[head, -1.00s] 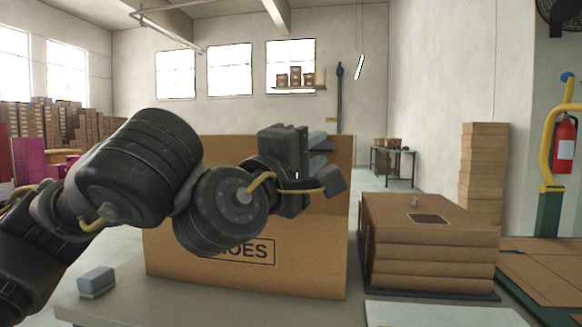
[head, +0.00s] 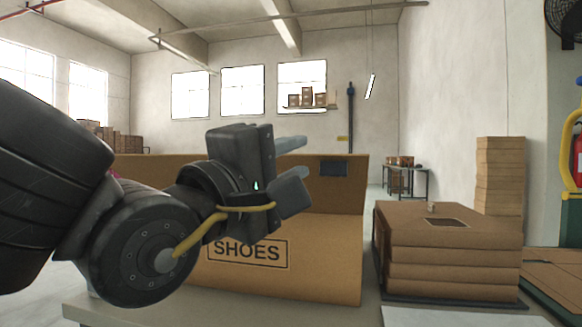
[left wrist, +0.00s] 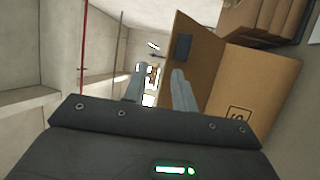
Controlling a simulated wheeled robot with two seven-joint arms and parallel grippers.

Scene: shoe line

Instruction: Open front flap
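A cardboard box (head: 325,262) marked SHOES stands on the table in the head view. A darker brown flap panel (head: 345,195) stands upright above its front wall, with a dark patch near the top. The left wrist view shows the flap (left wrist: 200,70) and the printed wall (left wrist: 258,85) at the right, joined along a fold. My left gripper (head: 291,157) is in front of the flap's left part in the head view, with its grey fingers apart and nothing between them. In the wrist view the fingers (left wrist: 158,85) are also apart. My arm hides the box's left side.
A stack of flat brown cartons (head: 450,262) sits right of the box, with a small knob-like thing on top. A pale sheet (head: 465,317) lies in front of it. A taller carton pile (head: 500,180) stands behind. Floor shows between the box and the far table (head: 405,178).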

